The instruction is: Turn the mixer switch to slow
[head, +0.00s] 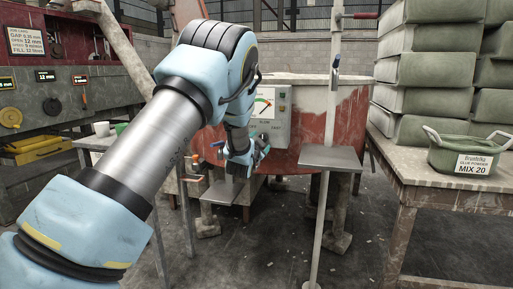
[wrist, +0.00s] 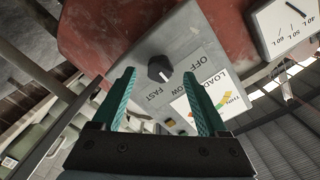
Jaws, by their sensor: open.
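The mixer switch (wrist: 160,68) is a dark round knob on a grey control box (wrist: 190,35) in the wrist view. The words OFF, SLOW and FAST are printed around it, with SLOW partly hidden. A small pale mark shows on the knob, but I cannot tell surely which word it points to. My gripper (wrist: 160,76) is open, its two teal fingers on either side of the knob in the picture, apparently short of it. In the head view my gripper (head: 246,155) is at the lower left of the control box (head: 284,122), and my arm hides the knob.
The box sits on the red mixer tub (head: 325,120) and carries a load gauge (head: 262,105). A post with a small grey plate (head: 331,158) stands in front of the tub. A bench at right holds a green glue-powder tub (head: 468,150).

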